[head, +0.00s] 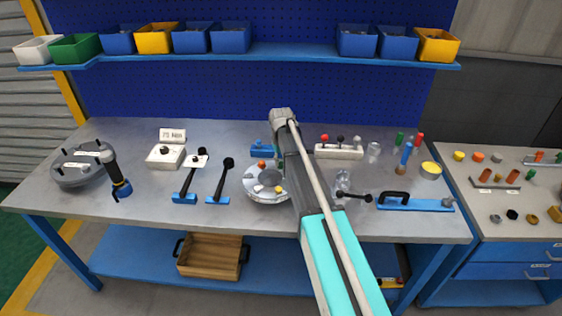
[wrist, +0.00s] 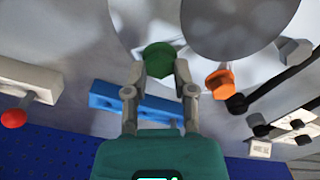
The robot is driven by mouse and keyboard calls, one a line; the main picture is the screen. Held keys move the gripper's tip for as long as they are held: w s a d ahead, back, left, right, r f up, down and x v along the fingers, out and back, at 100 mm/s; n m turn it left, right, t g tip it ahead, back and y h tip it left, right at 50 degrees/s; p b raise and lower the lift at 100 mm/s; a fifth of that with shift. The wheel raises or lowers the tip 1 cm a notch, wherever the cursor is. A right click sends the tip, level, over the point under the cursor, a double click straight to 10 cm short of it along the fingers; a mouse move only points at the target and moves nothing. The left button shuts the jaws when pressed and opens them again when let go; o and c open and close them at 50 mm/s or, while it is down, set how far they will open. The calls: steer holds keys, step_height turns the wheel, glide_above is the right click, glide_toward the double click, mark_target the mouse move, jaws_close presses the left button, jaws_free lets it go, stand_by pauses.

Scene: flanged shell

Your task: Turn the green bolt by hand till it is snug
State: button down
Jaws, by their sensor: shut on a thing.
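The green bolt (wrist: 160,60) shows in the wrist view, its hexagonal head between the two fingertips of my gripper (wrist: 160,72). The fingers are shut on the head from both sides. The bolt stands at the rim of the round silver flanged shell (wrist: 130,20). An orange bolt (wrist: 220,82) stands on the same rim to the right of my gripper. In the head view the shell (head: 262,194) sits on the bench, partly behind my arm, and the orange bolt (head: 262,163) shows at its far edge. My arm hides the green bolt and the fingers there.
A blue block (wrist: 145,105) lies behind the shell, under my fingers in the wrist view. Black-handled tools (head: 221,181) lie left of the shell. A white rack with coloured knobs (head: 339,152) and a clamp (head: 343,186) stand to the right.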

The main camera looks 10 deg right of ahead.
steer(key=m, duration=0.5)
steer(key=shift+w+m, duration=0.1)
steer(key=shift+m, duration=0.2)
steer(key=m, duration=0.5)
steer(key=shift+m, duration=0.4)
steer(key=shift+c, duration=2.2)
jaws_free()
steer(key=shift+r, duration=0.1)
steer(key=shift+d+n, duration=0.1)
steer(key=shift+n, duration=0.2)
